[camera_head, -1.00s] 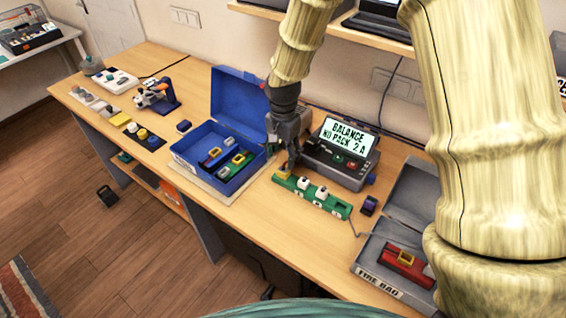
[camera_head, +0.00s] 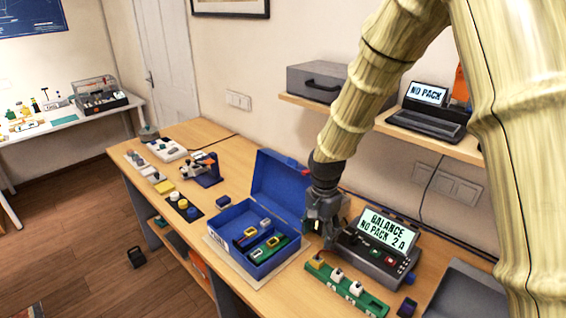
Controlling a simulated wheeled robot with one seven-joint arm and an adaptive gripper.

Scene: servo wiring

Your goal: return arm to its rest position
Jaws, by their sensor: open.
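My gripper (camera_head: 326,240) hangs from my arm above the workbench (camera_head: 190,246), jaws pointing down, with nothing seen held in it. It is between the open blue case (camera_head: 277,195) and the balance charger (camera_head: 383,246), whose screen reads "BALANCE NO PACK 2 A". Just below and in front of it is a green strip (camera_head: 345,290) with a yellow piece (camera_head: 316,262) at its left end and white pieces along it. The exact gap between jaws and strip is hard to tell.
Inside the case lie small packs, one on a green board (camera_head: 272,249). A grey tray (camera_head: 462,290) lies at right. Small parts line the bench's left.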

